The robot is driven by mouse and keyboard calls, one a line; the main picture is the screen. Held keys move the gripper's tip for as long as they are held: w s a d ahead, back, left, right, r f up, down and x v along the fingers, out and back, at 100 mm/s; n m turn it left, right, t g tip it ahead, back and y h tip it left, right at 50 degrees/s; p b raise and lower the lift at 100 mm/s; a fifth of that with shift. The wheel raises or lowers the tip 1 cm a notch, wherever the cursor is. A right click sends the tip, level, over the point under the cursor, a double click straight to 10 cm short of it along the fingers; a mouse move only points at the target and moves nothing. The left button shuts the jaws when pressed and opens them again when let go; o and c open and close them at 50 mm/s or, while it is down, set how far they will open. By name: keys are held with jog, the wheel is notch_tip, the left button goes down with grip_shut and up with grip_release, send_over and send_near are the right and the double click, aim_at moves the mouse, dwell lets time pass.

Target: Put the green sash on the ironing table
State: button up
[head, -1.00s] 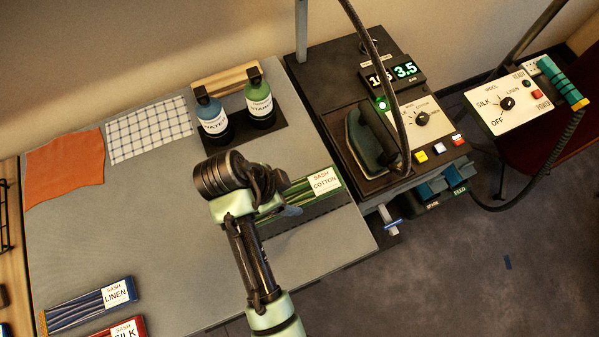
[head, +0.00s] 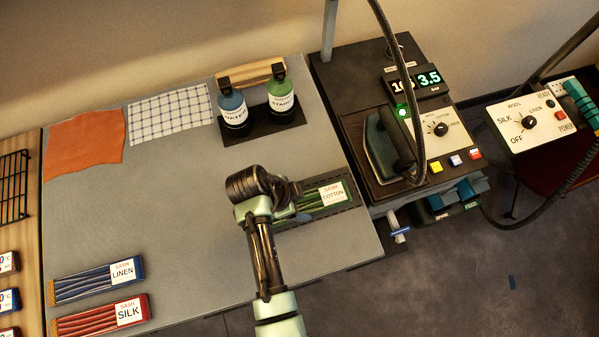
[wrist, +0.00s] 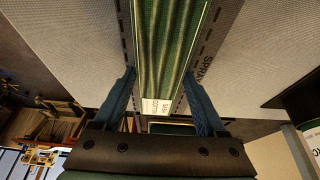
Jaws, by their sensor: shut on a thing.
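The green sash (head: 318,198) is a long folded bundle with a white label reading SASH COTTON. In the head view it lies over a dark marked rectangle (head: 345,213) on the grey ironing table (head: 190,205), near the table's right edge. My gripper (head: 290,200) is at the sash's left part, partly hidden by my own wrist. In the wrist view the green sash (wrist: 170,45) runs between the two blue fingers of my gripper (wrist: 165,100), which are shut on it. Whether the sash touches the table is hard to tell.
Blue linen (head: 95,280) and red silk (head: 100,317) sashes lie at the front left. Water (head: 233,112) and starch (head: 281,102) bottles stand at the back, beside a checked cloth (head: 172,112) and an orange cloth (head: 85,145). An iron (head: 388,145) stands on the unit at right.

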jog(key=o, duration=1.3)
